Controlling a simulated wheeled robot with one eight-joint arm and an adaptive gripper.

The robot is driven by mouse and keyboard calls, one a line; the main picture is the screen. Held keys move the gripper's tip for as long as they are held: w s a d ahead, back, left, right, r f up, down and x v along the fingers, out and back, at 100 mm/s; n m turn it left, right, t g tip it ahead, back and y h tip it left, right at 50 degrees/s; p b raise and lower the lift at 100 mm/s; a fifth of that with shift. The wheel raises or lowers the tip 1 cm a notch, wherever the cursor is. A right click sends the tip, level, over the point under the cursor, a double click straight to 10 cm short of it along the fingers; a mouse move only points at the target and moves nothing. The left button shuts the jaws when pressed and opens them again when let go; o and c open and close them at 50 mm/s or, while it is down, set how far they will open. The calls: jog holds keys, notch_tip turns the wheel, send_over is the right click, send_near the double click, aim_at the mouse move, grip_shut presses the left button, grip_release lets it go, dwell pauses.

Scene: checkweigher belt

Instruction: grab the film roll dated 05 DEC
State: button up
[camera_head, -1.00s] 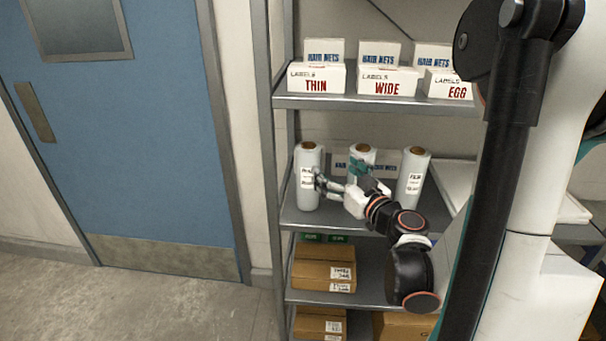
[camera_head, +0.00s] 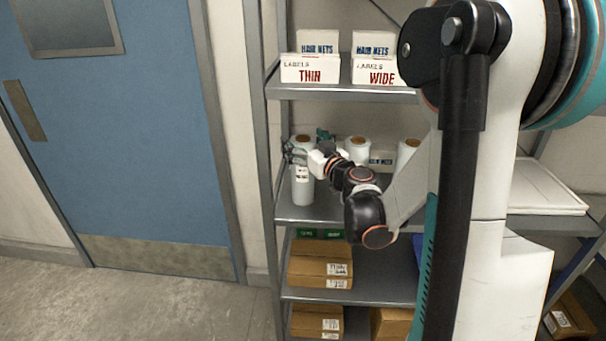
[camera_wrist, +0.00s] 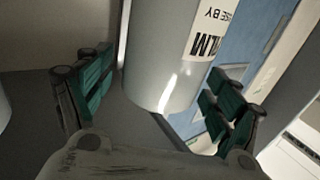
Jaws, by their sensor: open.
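Three white film rolls stand on the middle shelf in the head view: a left roll (camera_head: 302,187), a middle roll (camera_head: 358,152) and a right roll (camera_head: 408,153). My gripper (camera_head: 304,154) is at the left roll, in front of its upper part. In the wrist view the left roll (camera_wrist: 160,60) stands between the open green-padded fingers of my gripper (camera_wrist: 158,100), with gaps on both sides. Its label shows upside down, with "FILM" and "USE BY" partly readable. The date is out of view. My arm partly covers the middle and right rolls.
The middle shelf (camera_head: 290,212) has a metal post (camera_head: 262,150) close to the left roll. Boxes marked THIN (camera_head: 310,70) and WIDE (camera_head: 376,72) stand on the shelf above. Brown cartons (camera_head: 320,262) lie below. A blue door (camera_head: 120,150) is at the left.

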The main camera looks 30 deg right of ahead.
jog(key=shift+w, duration=0.15)
grip_shut()
jog(key=shift+r, duration=0.15)
